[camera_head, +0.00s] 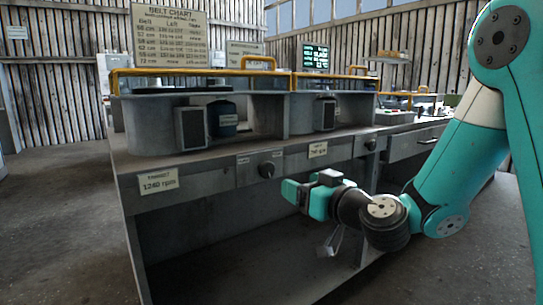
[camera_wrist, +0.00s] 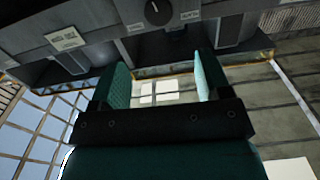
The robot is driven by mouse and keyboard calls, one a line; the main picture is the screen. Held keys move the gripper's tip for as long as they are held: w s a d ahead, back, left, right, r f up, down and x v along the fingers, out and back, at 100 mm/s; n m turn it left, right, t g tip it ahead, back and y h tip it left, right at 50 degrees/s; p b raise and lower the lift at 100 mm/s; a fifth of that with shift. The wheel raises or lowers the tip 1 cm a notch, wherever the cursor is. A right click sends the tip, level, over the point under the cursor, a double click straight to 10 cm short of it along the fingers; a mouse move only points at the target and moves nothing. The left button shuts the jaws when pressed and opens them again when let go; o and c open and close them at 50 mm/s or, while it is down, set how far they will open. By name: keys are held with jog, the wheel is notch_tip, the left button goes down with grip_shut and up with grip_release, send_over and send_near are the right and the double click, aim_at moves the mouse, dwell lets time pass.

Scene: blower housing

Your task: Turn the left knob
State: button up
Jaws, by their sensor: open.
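The left knob (camera_head: 266,170) is a small dark round knob on the grey front panel of the bench, between two small label plates. A dark knob (camera_wrist: 158,12) with a pale mark shows at the top of the wrist view and looks like the same one. My gripper (camera_head: 292,195) is below and to the right of the left knob in the head view, apart from it. In the wrist view its two teal fingers (camera_wrist: 163,75) are spread with nothing between them. A second knob (camera_head: 371,144) sits farther right on the panel.
Paper plates, one reading 1240 rpm (camera_head: 158,181) and another (camera_head: 317,149), are on the panel. Grey housings (camera_head: 150,125) with yellow rails (camera_head: 200,72) stand on top. A drawer (camera_head: 415,143) is at the right. The space under the panel is open.

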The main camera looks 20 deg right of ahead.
aim_at(269, 170)
jog(key=p+x, duration=0.7)
jog(key=x, duration=0.3)
jog(key=shift+w+a+r+p, duration=0.1)
jog(key=shift+w+p, duration=0.2)
jog(key=shift+w, duration=0.1)
jog(key=shift+w+a, duration=0.15)
jog(key=shift+w, duration=0.4)
jog(key=c, duration=0.9)
